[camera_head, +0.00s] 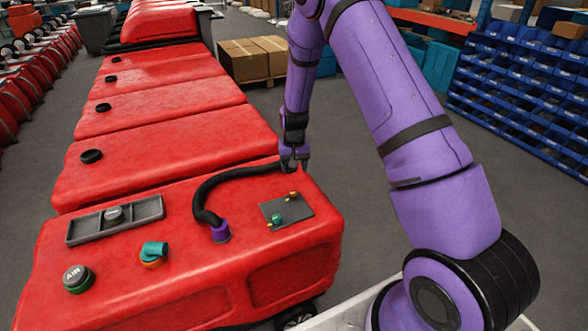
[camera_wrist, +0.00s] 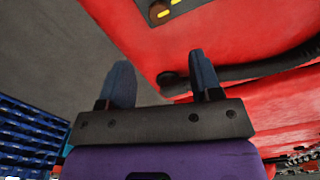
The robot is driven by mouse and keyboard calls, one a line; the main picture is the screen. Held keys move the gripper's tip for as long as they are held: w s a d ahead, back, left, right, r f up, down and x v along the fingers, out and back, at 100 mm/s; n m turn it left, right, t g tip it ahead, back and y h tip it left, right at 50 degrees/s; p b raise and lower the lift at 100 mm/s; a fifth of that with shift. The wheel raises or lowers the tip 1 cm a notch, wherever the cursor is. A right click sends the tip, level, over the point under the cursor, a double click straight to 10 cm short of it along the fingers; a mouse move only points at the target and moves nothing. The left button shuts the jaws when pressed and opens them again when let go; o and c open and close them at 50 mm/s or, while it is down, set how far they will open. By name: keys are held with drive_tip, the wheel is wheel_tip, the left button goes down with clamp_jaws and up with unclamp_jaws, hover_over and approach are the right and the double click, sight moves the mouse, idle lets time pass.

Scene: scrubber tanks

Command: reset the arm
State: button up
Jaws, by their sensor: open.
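My arm (camera_head: 395,90), purple with black bands, reaches over the front red tank (camera_head: 200,285). My gripper (camera_head: 294,164) points down at the tank's far right corner, beside the free end of a black hose (camera_head: 215,190). In the wrist view my gripper (camera_wrist: 160,75) has its two dark fingers spread apart. The hose (camera_wrist: 260,71) runs in from the right behind the right finger, and its end shows between the fingers. Nothing is clamped. I cannot tell whether a finger touches the hose.
The hose rises from a purple collar (camera_head: 221,232). A grey plate (camera_head: 287,211) with small fittings, a teal-and-orange fitting (camera_head: 153,254), an AIR cap (camera_head: 78,278) and a grey tray (camera_head: 115,220) sit on the tank. Cardboard boxes (camera_head: 252,58) and blue bins (camera_head: 520,90) stand behind. Floor right of the tank is clear.

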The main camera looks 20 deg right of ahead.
idle(0.3)
drive_tip(key=s+a+r+n+t, duration=0.1)
drive_tip(key=s+r, duration=0.3)
drive_tip(key=r, duration=0.6)
drive_tip(key=s+a+r+t, duration=0.1)
drive_tip(key=s+r, duration=0.3)
drive_tip(key=r, duration=0.6)
drive_tip(key=s+a+r+n+t, duration=0.1)
drive_tip(key=s+r, duration=0.3)
drive_tip(key=r, duration=0.6)
drive_tip(key=s+r+t, duration=0.1)
drive_tip(key=s+r, duration=0.4)
drive_tip(key=s, duration=0.8)
drive_tip(key=s+r+n+t, duration=0.1)
drive_tip(key=s+r, duration=0.4)
drive_tip(key=s, duration=0.8)
drive_tip(key=shift+a+r, duration=0.15)
